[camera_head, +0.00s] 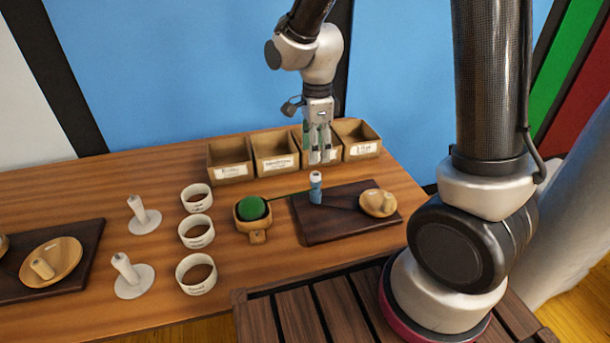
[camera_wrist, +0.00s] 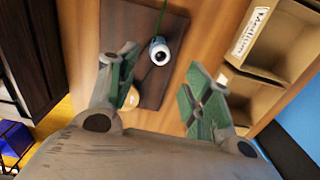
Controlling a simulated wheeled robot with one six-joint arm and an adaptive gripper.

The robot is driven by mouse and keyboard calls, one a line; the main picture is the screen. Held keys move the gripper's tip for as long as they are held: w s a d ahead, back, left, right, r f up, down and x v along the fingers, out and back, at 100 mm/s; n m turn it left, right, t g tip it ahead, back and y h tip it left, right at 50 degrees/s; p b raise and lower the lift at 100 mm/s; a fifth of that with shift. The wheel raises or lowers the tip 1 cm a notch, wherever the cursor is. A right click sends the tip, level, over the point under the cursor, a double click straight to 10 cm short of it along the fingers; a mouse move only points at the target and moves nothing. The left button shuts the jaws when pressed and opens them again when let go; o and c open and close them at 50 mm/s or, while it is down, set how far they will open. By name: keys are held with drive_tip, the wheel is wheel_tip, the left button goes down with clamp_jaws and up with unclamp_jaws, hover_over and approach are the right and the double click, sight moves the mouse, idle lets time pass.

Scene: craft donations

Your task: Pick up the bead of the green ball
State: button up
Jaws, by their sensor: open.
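The green ball (camera_head: 251,207) sits in a small wooden holder (camera_head: 256,235) on the table. A thin green strand runs right from it to the bead (camera_head: 316,188), a small blue and white piece standing on the dark board (camera_head: 345,228). In the wrist view the bead (camera_wrist: 159,52) shows its white top with a dark hole, and the strand leads upward from it. My gripper (camera_head: 318,158) is above and behind the bead, pointing down, open and empty. Its green-padded fingers (camera_wrist: 160,100) are spread in the wrist view, with the bead beyond their tips. The ball is not in the wrist view.
A row of labelled wooden boxes (camera_head: 229,171) stands behind. A wooden dish (camera_head: 378,203) sits right on the board. Several labelled white cups (camera_head: 196,231), two white spindles (camera_head: 129,268) and a dark tray (camera_head: 80,275) lie left.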

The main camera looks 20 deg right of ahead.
sight(315, 176)
drive_tip(key=shift+m, duration=0.6)
wheel_tip(315, 176, down, 8)
drive_tip(key=shift+d+r, duration=0.1)
drive_tip(key=c, duration=0.7)
drive_tip(key=shift+c, duration=0.3)
